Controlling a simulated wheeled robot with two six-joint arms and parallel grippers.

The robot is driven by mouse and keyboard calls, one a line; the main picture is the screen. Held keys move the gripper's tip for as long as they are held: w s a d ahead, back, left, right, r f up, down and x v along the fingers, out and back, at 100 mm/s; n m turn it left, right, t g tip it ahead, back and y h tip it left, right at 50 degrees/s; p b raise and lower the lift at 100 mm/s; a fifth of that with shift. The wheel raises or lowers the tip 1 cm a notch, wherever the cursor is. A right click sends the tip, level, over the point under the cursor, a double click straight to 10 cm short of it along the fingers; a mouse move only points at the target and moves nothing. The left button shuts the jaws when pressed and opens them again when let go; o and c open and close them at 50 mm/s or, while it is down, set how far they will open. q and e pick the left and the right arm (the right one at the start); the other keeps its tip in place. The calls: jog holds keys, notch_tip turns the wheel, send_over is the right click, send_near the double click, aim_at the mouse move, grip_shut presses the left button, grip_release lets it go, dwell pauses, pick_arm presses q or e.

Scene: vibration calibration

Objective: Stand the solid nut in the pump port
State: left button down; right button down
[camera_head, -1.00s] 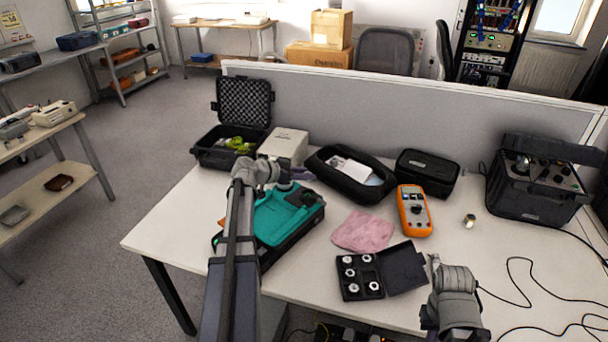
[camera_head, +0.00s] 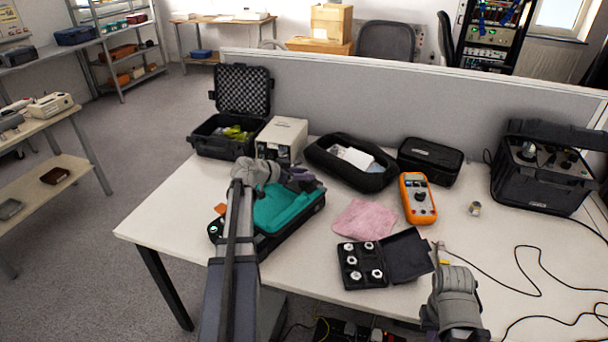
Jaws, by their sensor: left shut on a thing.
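My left gripper (camera_head: 302,179) is above the far edge of the teal-topped unit (camera_head: 285,210). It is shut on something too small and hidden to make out. The teal-topped unit stands in a black case, and my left arm covers part of it; I cannot make out a port on it. Several silver nuts sit in a small open black case (camera_head: 345,284) at the front; which is solid I cannot tell. A small metallic piece (camera_head: 474,209) stands alone at the right. My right gripper (camera_head: 439,252) is beside the nut case's lid, its fingers too unclear to read.
A pink cloth (camera_head: 364,219) and an orange meter (camera_head: 418,198) lie mid-table. Behind are an open black case (camera_head: 217,147), a beige box (camera_head: 283,135), a black pouch (camera_head: 322,165) and a black case (camera_head: 430,160). A black instrument (camera_head: 541,175) and cables occupy the right side.

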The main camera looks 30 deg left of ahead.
pick_arm(q)
jog(key=shift+f, duration=0.35)
dwell(0.6)
jog(key=shift+c, duration=2.4)
grip_release()
jog(key=p+v, duration=0.2)
jog(key=v, duration=0.5)
jog(key=shift+p, duration=0.35)
jog(key=shift+s+a+r, duration=0.15)
jog(key=shift+s, duration=0.25)
